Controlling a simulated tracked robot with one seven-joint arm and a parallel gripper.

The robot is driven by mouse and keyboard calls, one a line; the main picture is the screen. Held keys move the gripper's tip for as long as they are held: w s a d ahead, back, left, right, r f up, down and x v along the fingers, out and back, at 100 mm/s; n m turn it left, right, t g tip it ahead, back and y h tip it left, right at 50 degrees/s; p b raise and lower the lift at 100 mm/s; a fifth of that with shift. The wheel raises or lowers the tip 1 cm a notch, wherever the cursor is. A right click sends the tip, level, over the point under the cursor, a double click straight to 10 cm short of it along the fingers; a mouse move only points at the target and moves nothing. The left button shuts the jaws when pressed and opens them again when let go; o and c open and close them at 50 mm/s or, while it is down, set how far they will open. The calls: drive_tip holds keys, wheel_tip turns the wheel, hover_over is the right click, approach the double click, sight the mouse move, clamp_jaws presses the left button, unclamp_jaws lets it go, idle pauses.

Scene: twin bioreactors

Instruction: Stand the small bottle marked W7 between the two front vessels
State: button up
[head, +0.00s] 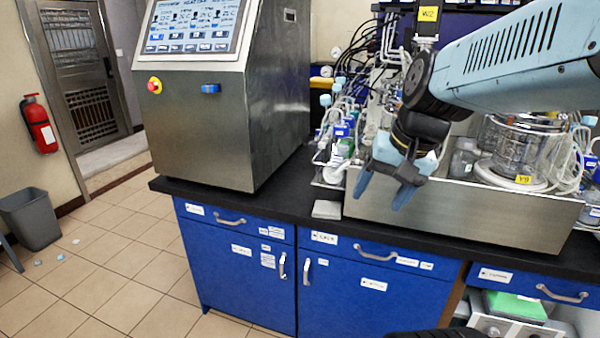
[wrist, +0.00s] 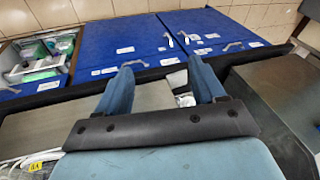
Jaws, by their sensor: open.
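My gripper (head: 378,201) is open and empty, its blue fingers pointing down in front of the steel tray (head: 480,212). In the wrist view its two fingers (wrist: 160,68) are spread with nothing between them. A glass vessel (head: 525,145) with a yellow tag stands in the tray at the right. My arm hides much of the tray's left part, so a second front vessel is not clear. A small grey-capped bottle (head: 465,158) stands left of the glass vessel. No W7 mark is readable on it or elsewhere.
A steel cabinet with a screen (head: 215,120) stands on the bench at the left. Tubing and blue-capped bottles crowd behind the gripper. Blue drawers (head: 235,222) and a partly open compartment (head: 515,305) are below.

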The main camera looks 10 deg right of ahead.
drive_tip(key=shift+s+a+r+n+t+h, duration=0.2)
drive_tip(key=shift+s+r+n+t+h, duration=0.15)
drive_tip(key=shift+n, duration=0.4)
drive_tip(key=shift+s+a+r+n+t+h, duration=0.25)
drive_tip(key=shift+r+n, duration=0.25)
drive_tip(key=shift+n, duration=0.3)
drive_tip(key=shift+s+a+r+n+t+h, duration=0.1)
drive_tip(key=shift+s+r+n+t+h, duration=0.2)
drive_tip(key=shift+n, duration=0.45)
drive_tip(key=shift+w, duration=0.1)
